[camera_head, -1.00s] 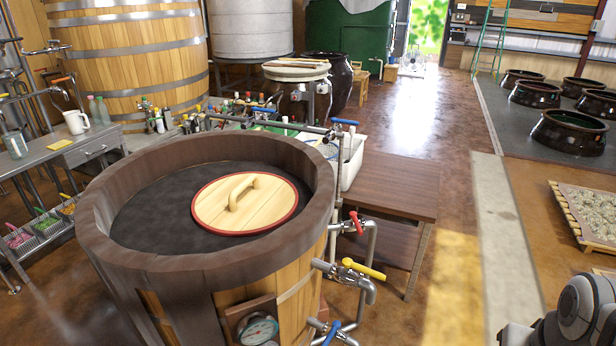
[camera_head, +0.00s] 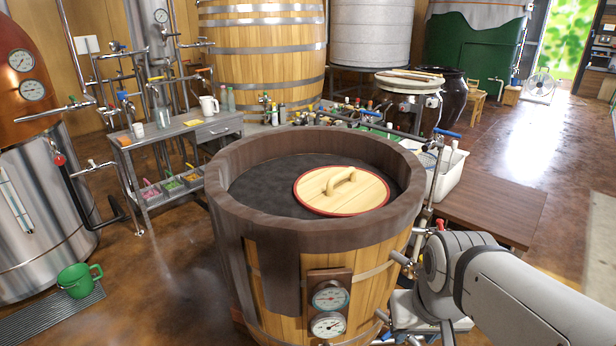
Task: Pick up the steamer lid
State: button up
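The steamer lid (camera_head: 325,192) is a round, pale wooden disc with a red rim and a curved wooden handle (camera_head: 341,181) on top. It lies on the dark surface (camera_head: 262,188) inside the large wooden steamer vat (camera_head: 232,226), towards the right side. The vat's thick brown rim stands around it. My grey arm reaches in from the lower right, in front of the vat's right side. My gripper cannot be made out, and nothing is seen touching the lid.
Pipes and valves stand at the vat's right, by a brown wooden table (camera_head: 490,208). A metal side table (camera_head: 180,129) with a white jug (camera_head: 209,105) is behind left. Floor between is clear.

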aim_at(364, 191)
jog(key=u, duration=0.1)
jog(key=i, duration=1)
jog(key=u, duration=0.05)
